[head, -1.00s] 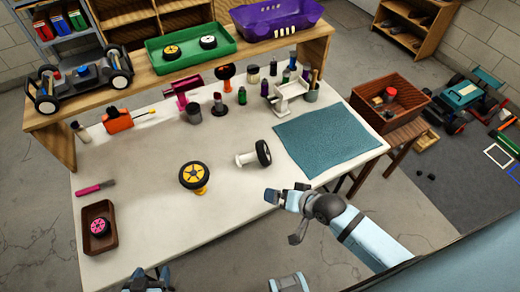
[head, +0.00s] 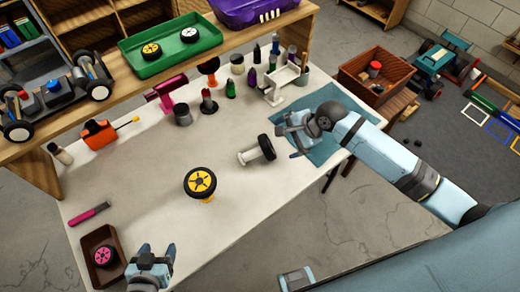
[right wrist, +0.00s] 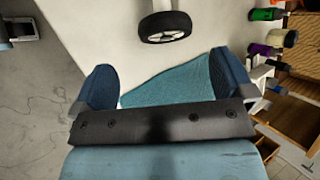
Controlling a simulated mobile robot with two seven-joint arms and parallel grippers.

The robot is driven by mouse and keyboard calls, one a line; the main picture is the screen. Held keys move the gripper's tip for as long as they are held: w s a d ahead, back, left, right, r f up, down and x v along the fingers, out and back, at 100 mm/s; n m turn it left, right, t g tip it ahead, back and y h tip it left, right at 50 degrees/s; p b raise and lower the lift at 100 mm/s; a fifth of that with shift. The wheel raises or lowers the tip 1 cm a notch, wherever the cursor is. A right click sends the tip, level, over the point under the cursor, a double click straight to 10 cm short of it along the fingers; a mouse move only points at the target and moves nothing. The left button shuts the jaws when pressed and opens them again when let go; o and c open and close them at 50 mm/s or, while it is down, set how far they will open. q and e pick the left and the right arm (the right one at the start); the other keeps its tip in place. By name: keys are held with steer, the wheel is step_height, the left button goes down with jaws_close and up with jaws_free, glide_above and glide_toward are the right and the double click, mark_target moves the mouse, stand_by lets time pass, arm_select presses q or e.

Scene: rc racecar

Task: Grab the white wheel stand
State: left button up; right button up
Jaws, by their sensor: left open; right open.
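The white wheel stand (head: 250,156) lies on its side on the white table, with a black-tyred wheel (head: 266,147) at its right end. In the right wrist view the wheel (right wrist: 166,27) shows at the top, beyond the fingertips, and the stand is mostly cut off. My right gripper (head: 291,136) is open and empty, just right of the wheel and apart from it, above the teal mat's left part. My left gripper (head: 154,256) is open and empty near the table's front edge.
A yellow stand with a yellow wheel (head: 200,182) stands left of the white one. A brown tray (head: 90,242) with a pink wheel lies front left. Bottles, cups and a white rack (head: 285,85) line the back. The teal mat (head: 325,143) is partly hidden under my right arm.

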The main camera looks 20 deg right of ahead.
mark_target(266, 148)
steer(key=x, duration=1)
steer(key=shift+w+f, duration=0.3)
steer(key=shift+f, duration=0.05)
steer(key=c, duration=1)
steer(key=shift+o, duration=0.2)
steer(key=shift+r, duration=0.15)
